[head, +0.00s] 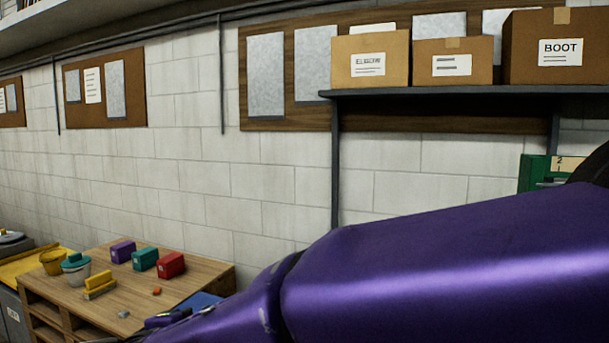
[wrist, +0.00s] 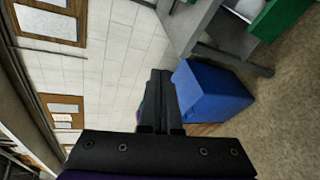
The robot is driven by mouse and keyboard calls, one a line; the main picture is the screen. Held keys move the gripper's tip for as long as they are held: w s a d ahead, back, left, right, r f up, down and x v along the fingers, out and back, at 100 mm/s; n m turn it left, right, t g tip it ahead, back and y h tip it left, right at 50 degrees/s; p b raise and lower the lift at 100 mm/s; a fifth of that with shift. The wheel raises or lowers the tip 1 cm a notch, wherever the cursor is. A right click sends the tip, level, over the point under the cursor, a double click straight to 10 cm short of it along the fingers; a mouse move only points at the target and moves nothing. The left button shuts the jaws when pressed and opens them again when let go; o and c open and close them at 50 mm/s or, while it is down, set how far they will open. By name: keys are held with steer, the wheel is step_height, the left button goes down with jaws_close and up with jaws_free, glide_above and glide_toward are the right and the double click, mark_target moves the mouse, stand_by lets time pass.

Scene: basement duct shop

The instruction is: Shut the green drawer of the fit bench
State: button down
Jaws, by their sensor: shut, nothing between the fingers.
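A green unit (head: 533,172) with a label reading 2 shows at the right edge of the head view, mostly hidden behind my purple arm. I cannot tell whether it is the green drawer of the fit bench or how far any drawer stands out. A green part (wrist: 280,18) also shows at the top right of the wrist view, beside grey framing, cut off by the edge. My gripper (wrist: 160,74) is shut and empty in the wrist view, apart from the green part. In the head view my arm hides the gripper.
A blue bin (wrist: 212,92) stands just right of my fingertips in the wrist view. In the head view, a wooden table (head: 215,272) at lower left bears coloured blocks and tubs. A wall shelf (head: 450,91) with cardboard boxes hangs above my arm.

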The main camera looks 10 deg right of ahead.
steer(key=d+f+n+h, duration=0.2)
steer(key=f+n, duration=0.2)
steer(key=f, duration=0.8)
steer(key=s+d+f+n+t+h, duration=0.15)
steer(key=f+n, duration=0.35)
steer(key=f, duration=0.8)
steer(key=d+f+n+h, duration=0.1)
steer(key=d+f+n, duration=0.25)
steer(key=f, duration=0.85)
steer(key=b+x, duration=0.1)
steer(key=x, duration=1.2)
steer(key=shift+d+r, duration=0.4)
steer(key=shift+d, duration=0.1)
steer(key=shift+s, duration=0.1)
steer(key=p+x, duration=0.1)
steer(key=x, duration=1.7)
steer(key=shift+w+d, duration=0.25)
